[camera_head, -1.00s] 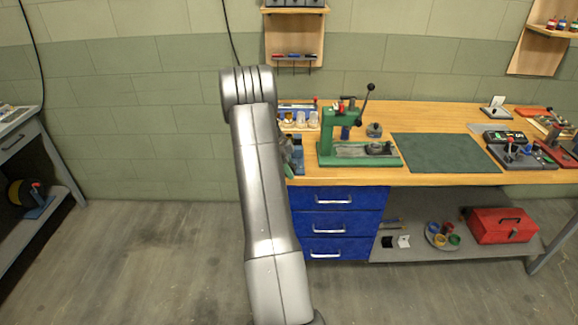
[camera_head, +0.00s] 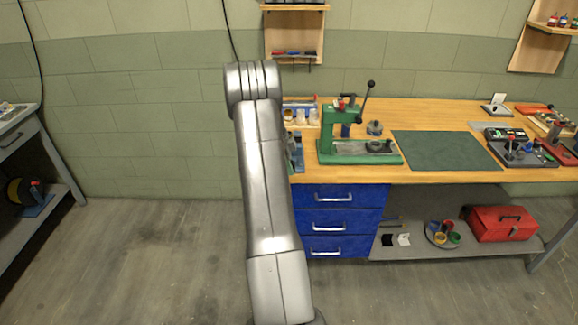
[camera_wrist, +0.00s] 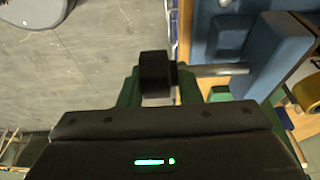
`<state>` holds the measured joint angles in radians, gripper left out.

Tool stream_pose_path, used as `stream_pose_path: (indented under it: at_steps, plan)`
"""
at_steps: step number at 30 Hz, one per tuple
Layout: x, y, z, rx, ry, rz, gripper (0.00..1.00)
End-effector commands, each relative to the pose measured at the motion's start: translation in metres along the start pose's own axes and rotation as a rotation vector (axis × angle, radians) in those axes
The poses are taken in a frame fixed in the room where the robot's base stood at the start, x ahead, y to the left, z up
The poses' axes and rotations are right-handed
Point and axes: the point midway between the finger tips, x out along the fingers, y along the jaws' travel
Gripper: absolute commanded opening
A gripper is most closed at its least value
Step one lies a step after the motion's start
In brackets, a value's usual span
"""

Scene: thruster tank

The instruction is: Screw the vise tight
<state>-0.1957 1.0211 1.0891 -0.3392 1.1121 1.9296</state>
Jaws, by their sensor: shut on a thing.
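The blue vise (camera_wrist: 262,55) fills the upper right of the wrist view. A metal rod (camera_wrist: 220,70) runs left from it to a black knob (camera_wrist: 154,72). My gripper (camera_wrist: 159,90) is shut on the black knob, with a green finger showing on either side of it. The contact faces are partly hidden. In the head view, part of the vise (camera_head: 297,150) shows at the left end of the bench, just right of my arm, which hides my gripper there.
A green press (camera_head: 340,145) stands on the wooden bench right of the vise, with a dark green mat (camera_head: 448,152) beyond it. Blue drawers (camera_head: 343,215) are below. A lower shelf holds a red toolbox (camera_head: 503,224). The floor left of my arm is clear.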

Motion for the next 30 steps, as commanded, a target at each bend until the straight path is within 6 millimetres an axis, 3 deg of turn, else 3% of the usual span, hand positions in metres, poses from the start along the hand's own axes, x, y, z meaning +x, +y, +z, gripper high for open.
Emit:
stream_pose_path:
  at_steps: [30]
  plan:
    - [0.015, 0.005, -0.007, 0.006, -0.921, 0.017, 0.08]
